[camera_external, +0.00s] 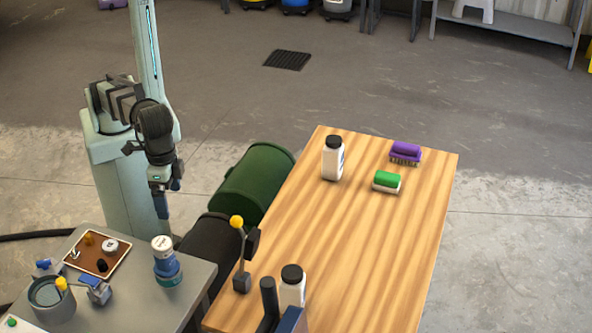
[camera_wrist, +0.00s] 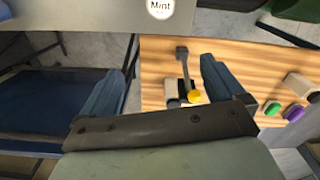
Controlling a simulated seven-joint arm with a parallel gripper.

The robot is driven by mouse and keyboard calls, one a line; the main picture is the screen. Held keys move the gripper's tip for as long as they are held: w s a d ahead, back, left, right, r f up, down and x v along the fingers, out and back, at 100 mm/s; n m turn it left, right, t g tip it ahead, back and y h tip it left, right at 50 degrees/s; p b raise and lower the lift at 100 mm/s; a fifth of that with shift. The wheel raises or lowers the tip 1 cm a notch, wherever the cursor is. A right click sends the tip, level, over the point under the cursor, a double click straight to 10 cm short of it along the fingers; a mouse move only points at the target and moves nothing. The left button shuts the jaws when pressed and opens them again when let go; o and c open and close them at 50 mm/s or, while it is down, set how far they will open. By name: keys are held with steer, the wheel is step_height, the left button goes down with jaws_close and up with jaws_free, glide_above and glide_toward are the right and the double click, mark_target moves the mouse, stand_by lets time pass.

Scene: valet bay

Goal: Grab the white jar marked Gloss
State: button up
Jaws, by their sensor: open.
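No label reading Gloss is legible in either view. A small white-topped jar (camera_external: 110,246) sits on a brown tray (camera_external: 88,262) on the grey table. Another white-topped container (camera_external: 162,244) stands in a blue holder near that table's back right corner. My gripper (camera_external: 164,208) hangs behind the grey table, pointing down, apart from both. In the wrist view its two fingers (camera_wrist: 164,66) are spread and empty.
The wooden table (camera_external: 380,250) holds two white bottles with black caps (camera_external: 333,160) (camera_external: 292,288), a green brush (camera_external: 387,181), a purple brush (camera_external: 405,152) and a yellow-knobbed lever (camera_external: 238,250). A grey cup (camera_external: 50,298) stands on the grey table. A green drum (camera_external: 252,180) lies behind.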

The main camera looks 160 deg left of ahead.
steer(key=w+a+m, duration=0.9)
steer(key=a+m, duration=0.1)
steer(key=a, duration=0.2)
steer(key=m, duration=0.9)
glide_above(290, 272)
step_height(290, 272, down, 21)
steer(key=shift+s+r, duration=0.1)
steer(key=shift+a+f, duration=0.15)
steer(key=shift+f, duration=1.2)
steer(key=shift+a+f, duration=0.15)
steer(key=shift+f, duration=1.2)
